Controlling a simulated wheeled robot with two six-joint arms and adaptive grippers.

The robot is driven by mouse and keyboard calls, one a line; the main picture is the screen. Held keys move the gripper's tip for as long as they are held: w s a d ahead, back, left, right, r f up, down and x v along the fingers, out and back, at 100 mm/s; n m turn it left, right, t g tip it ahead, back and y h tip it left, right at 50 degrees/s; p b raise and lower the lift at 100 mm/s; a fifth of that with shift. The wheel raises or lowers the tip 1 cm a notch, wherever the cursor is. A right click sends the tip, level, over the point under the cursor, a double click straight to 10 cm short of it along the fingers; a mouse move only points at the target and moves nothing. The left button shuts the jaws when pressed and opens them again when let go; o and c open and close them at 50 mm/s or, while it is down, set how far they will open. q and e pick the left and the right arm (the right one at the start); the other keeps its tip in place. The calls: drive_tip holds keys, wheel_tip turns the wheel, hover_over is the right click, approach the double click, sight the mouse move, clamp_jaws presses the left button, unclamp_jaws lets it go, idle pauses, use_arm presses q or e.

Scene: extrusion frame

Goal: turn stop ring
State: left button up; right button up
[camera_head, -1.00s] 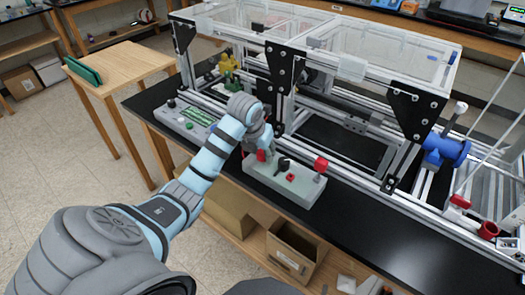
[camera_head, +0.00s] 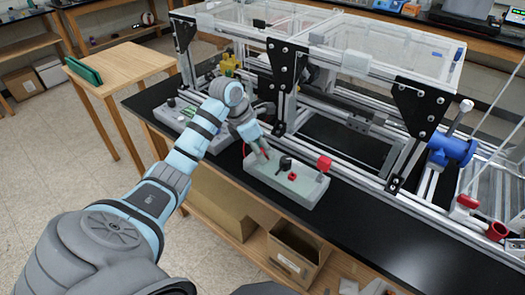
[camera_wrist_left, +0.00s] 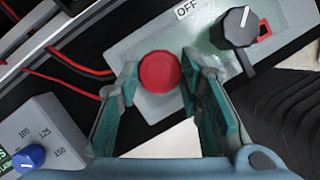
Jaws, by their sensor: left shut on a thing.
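A pale grey control box (camera_head: 305,192) lies on the black bench in front of the metal frame. In the left wrist view, the round red stop ring (camera_wrist_left: 159,72) sits on its pale face (camera_wrist_left: 150,104). My left gripper (camera_wrist_left: 160,75) has one finger on each side of the ring and is shut on it. In the head view, my left gripper (camera_head: 262,152) reaches down to the box's left end and hides the ring. A black knob (camera_head: 285,163) with an "OFF" label is beside the ring; the knob also shows in the wrist view (camera_wrist_left: 234,26). My right gripper is out of view.
A grey unit with a blue knob (camera_wrist_left: 29,156) and red wires (camera_wrist_left: 75,70) lie close to the left fingers. The aluminium frame (camera_head: 345,92) rises behind. Black bench (camera_head: 370,225) is clear to the right.

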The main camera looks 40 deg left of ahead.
use_arm(q)
drive_tip(key=shift+m+h, duration=0.3)
drive_tip(key=shift+m, duration=0.3)
drive_tip(key=o, duration=1.2)
drive_tip(key=shift+c, duration=0.2)
drive_tip(key=v, duration=0.7)
drive_tip(key=shift+r, duration=0.25)
drive_tip(key=shift+w, duration=0.1)
